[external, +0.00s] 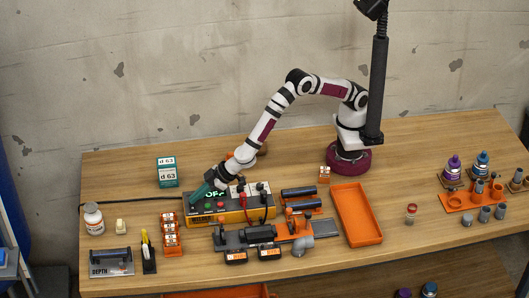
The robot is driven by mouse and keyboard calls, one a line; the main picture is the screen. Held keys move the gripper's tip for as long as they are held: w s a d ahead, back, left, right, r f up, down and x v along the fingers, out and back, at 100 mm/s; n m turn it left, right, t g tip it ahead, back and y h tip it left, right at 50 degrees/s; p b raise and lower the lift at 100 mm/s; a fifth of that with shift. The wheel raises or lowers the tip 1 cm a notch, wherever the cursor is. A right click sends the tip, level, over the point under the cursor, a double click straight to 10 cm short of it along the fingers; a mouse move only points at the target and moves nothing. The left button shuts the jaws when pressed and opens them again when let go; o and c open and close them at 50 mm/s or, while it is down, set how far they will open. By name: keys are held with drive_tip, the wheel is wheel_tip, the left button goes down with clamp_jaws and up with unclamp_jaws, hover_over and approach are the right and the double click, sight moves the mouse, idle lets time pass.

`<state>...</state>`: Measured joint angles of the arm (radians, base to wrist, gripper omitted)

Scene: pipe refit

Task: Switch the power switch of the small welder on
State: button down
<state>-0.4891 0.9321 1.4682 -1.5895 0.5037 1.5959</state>
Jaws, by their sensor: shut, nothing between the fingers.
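The small welder (225,216) is a yellow and dark box in the left middle of the table. A green lit display that seems to read OFF shows on its top, partly covered by my gripper. Red and black leads or plugs stand on its right part. My gripper (196,199) has green jaws, is shut and empty, and points down to the left over the welder's left end. I cannot tell whether it touches the welder. The power switch cannot be made out; the gripper may hide it.
A teal box (167,172) stands behind left. An orange rack (171,235), a white bottle (93,218) and a depth gauge (111,263) lie left. A clamp fixture with a grey pipe (302,247) is in front.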

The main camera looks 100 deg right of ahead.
drive_tip(key=shift+d+f, duration=0.2)
drive_tip(key=shift+f, duration=0.2)
drive_tip(key=shift+a, duration=0.1)
drive_tip(key=shift+a+r, duration=0.2)
drive_tip(key=shift+a, duration=0.55)
drive_tip(key=shift+r, duration=0.1)
